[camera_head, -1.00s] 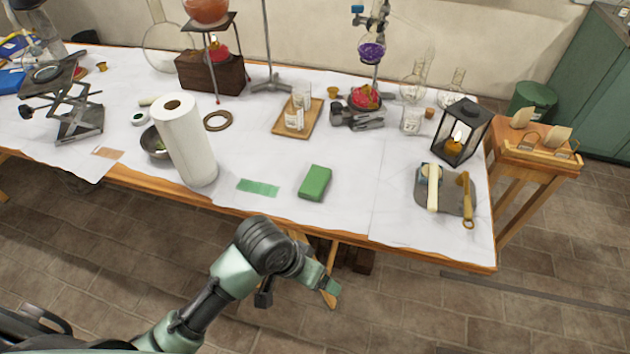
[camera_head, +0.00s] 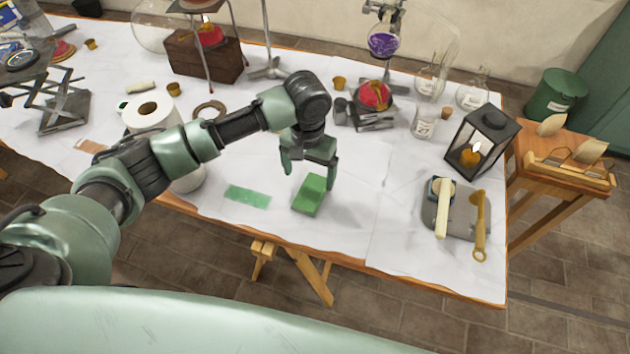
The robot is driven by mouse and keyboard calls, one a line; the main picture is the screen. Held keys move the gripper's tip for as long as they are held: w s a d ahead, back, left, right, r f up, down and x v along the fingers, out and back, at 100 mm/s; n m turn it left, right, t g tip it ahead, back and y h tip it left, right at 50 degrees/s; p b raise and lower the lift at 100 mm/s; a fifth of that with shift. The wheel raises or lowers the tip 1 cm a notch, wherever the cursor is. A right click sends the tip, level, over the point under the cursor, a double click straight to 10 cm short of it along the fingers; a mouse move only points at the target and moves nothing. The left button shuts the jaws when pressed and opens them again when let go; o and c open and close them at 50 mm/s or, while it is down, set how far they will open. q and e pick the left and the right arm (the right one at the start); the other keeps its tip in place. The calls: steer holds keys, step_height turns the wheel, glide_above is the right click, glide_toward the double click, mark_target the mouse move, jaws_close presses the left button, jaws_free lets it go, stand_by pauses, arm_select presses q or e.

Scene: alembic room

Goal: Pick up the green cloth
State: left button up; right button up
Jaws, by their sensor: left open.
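The green cloth (camera_head: 308,196) is a small folded block lying on the white-covered table (camera_head: 345,232) near its front edge. My left gripper (camera_head: 309,179) is open, fingers pointing down, with one finger to the left of the cloth and the other at its right side. It is over or just behind the cloth; I cannot tell whether it touches. The cloth's far end is partly hidden by the gripper. My right gripper is not in view.
A flat green strip (camera_head: 248,196) lies left of the cloth. A paper roll (camera_head: 150,115) stands behind my left arm. A lantern (camera_head: 482,140) and a grey board with tools (camera_head: 437,212) are at the right. Glassware stands behind. The table right of the cloth is clear.

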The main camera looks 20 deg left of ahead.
mark_target(310, 193)
arm_select(q)
steer(key=f, duration=0.1)
steer(key=s+f, duration=0.1)
steer(key=shift+d+f, duration=0.1)
steer(key=shift+f, duration=0.25)
steer(key=f, duration=0.3)
steer(key=shift+w+p, duration=0.3)
steer(key=shift+p, duration=0.1)
steer(key=shift+f, duration=0.6)
steer(key=c, duration=1.2)
steer(key=shift+c, duration=1.2)
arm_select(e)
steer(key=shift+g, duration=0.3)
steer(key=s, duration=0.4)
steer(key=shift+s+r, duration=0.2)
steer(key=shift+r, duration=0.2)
arm_select(q)
steer(key=shift+r, duration=0.1)
step_height(310, 193, up, 20)
steer(key=b, duration=0.1)
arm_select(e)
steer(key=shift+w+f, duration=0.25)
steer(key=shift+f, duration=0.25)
